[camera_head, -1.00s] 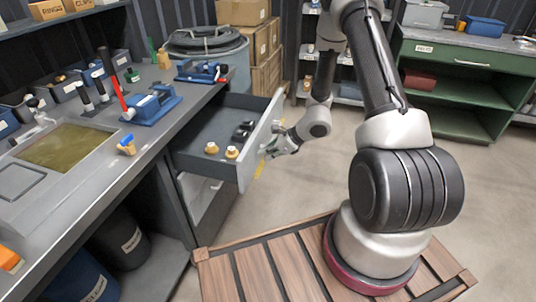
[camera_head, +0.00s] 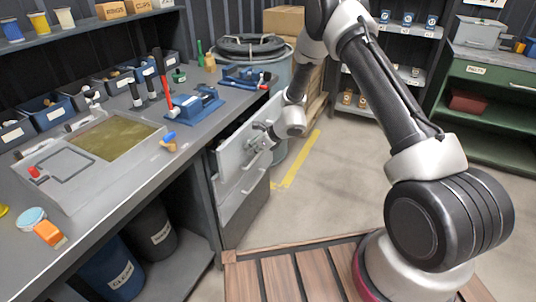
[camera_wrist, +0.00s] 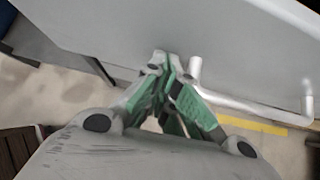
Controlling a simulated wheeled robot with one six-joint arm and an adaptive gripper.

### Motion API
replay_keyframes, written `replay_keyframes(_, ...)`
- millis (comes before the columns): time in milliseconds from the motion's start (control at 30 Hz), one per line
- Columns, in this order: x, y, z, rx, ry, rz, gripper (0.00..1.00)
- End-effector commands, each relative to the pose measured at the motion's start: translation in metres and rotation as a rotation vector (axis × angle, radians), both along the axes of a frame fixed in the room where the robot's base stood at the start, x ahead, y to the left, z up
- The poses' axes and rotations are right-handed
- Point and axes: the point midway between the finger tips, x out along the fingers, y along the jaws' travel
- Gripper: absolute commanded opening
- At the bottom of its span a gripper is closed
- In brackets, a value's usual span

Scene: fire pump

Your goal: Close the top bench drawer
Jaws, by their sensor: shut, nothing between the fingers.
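The top bench drawer (camera_head: 234,152) has a pale grey front and sits at the right end of the workbench. In the wrist view the fingertips (camera_wrist: 163,64) meet or nearly touch the grey drawer front (camera_wrist: 200,30), beside the silver bar handle (camera_wrist: 255,108). I cannot tell whether they touch the handle.
A lower drawer (camera_head: 243,204) sits below. The bench top (camera_head: 130,180) holds a blue vise (camera_head: 195,105), tools and bins. A grey barrel (camera_head: 280,75) with a coiled hose stands behind. The floor (camera_head: 330,190) to the right is clear; a green cabinet (camera_head: 490,110) stands beyond.

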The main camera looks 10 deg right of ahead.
Motion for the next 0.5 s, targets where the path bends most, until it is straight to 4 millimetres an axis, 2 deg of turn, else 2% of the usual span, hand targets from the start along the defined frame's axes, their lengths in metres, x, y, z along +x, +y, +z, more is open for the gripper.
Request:
replay_keyframes(33, 0.006, 0.010, 0.000, 0.000, -0.002, 0.004, 0.00)
replay_keyframes(200, 0.021, 0.030, 0.000, 0.000, -0.002, 0.003, 0.00)
replay_keyframes(500, 0.032, 0.044, 0.000, 0.000, 0.000, 0.000, 0.00)
